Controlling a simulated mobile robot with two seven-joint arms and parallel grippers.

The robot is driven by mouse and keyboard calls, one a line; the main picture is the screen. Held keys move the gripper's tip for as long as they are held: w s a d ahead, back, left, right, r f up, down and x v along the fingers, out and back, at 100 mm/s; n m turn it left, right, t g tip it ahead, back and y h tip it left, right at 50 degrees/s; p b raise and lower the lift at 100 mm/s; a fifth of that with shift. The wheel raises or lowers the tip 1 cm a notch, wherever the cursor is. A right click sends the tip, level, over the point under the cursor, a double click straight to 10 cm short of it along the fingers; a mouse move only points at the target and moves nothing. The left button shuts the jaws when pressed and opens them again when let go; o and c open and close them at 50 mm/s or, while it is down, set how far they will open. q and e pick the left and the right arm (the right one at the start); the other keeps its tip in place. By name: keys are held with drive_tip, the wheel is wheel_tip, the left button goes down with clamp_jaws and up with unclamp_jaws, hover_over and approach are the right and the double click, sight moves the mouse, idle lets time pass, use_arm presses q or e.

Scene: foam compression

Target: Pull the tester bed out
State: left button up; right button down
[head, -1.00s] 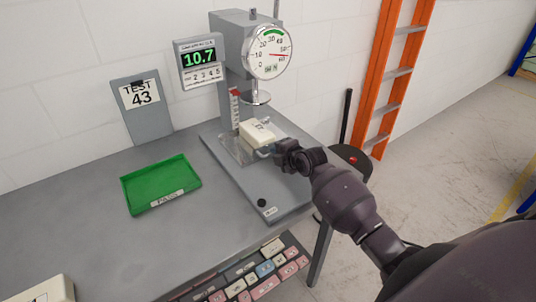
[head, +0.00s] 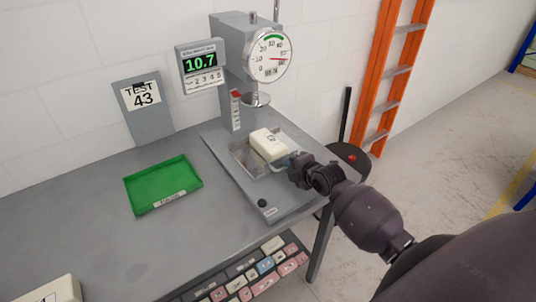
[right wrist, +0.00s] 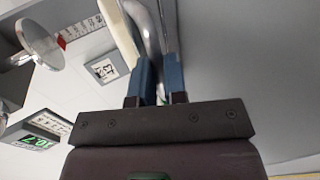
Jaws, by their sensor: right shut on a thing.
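The tester (head: 240,75) stands at the back of the table, with a round press plate (head: 257,100) under its dial. Its bed (head: 247,161) is a small plate low on the tester's base, now forward of the press plate. A cream foam block (head: 268,142) with a dark mark lies on the bed. My right gripper (head: 287,163) is shut on the bed's metal handle at the front right. In the right wrist view the blue fingers (right wrist: 159,75) close around the silver handle (right wrist: 152,30). My left gripper is not in view.
A green tray (head: 162,187) lies on the table to the left. A tray of coloured blocks (head: 262,270) is at the front. The table's right edge is close to my arm.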

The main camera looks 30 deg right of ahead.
drive_tip(key=shift+s+d, duration=0.15)
drive_tip(key=shift+s, duration=1.7)
drive_tip(key=shift+s+d, duration=0.15)
drive_tip(key=shift+s, duration=1.65)
drive_tip(key=shift+s+d, duration=0.15)
drive_tip(key=shift+s, duration=1.7)
drive_tip(key=c, duration=1.6)
unclamp_jaws()
drive_tip(key=shift+s, duration=0.2)
drive_tip(key=o, duration=0.6)
drive_tip(key=shift+w, duration=0.1)
drive_tip(key=v, duration=0.5)
drive_tip(key=shift+s+r, duration=0.25)
drive_tip(key=shift+r, duration=0.15)
